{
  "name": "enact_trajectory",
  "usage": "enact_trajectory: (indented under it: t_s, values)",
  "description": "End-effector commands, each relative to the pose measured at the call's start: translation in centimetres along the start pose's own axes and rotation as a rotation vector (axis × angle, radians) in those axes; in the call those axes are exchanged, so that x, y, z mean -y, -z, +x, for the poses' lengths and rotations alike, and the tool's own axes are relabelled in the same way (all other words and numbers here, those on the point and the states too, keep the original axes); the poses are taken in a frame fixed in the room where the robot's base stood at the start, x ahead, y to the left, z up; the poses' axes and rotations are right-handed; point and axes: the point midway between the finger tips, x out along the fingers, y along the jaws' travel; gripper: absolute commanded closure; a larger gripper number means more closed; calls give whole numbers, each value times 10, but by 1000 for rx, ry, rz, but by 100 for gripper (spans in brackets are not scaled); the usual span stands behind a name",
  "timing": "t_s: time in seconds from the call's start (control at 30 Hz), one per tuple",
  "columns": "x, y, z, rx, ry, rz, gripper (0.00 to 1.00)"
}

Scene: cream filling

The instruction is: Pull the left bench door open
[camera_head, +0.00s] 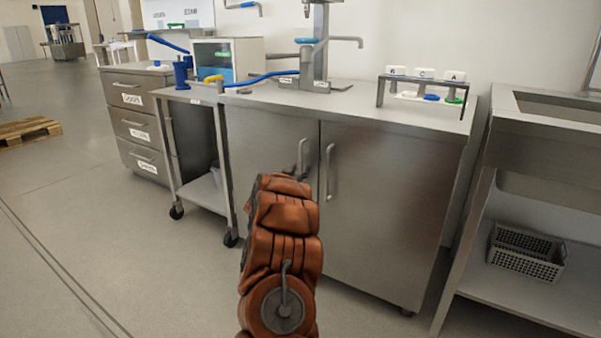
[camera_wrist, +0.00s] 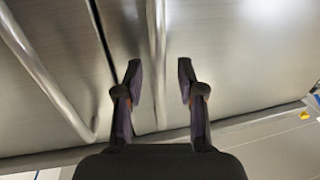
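The left bench door (camera_head: 260,140) is a plain steel panel and stands closed, flush beside the right door (camera_head: 385,200). Its upright bar handle (camera_head: 301,153) is near the seam between the doors. In the wrist view, which looks upside down, this handle (camera_wrist: 157,40) runs between the two fingers of my gripper (camera_wrist: 159,72). My gripper is open, with a gap on both sides of the bar, and the bar is closer to the left finger. Whether the fingertips reach around it in depth is unclear. My orange arm hides most of the gripper in the head view.
The right door's handle (camera_head: 329,172) is close by and shows in the wrist view (camera_wrist: 45,75). A wheeled open stand (camera_head: 205,190) is left of the bench. A sink table (camera_head: 545,180) with a grey basket (camera_head: 525,253) is at right. Floor before the doors is free.

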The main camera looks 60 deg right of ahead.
Motion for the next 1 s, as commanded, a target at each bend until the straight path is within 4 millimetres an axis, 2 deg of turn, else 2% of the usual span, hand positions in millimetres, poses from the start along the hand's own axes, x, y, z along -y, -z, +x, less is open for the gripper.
enact_trajectory:
  t_s: [0.17, 0.47, 0.83, 1.0]
  values:
    - [-1, 2, 11, -6, -2, 1, 61]
    - [0, 2, 12, -4, -1, 1, 61]
    - [0, 2, 12, -3, -1, 1, 100]
    - [0, 2, 12, -3, 0, 1, 100]
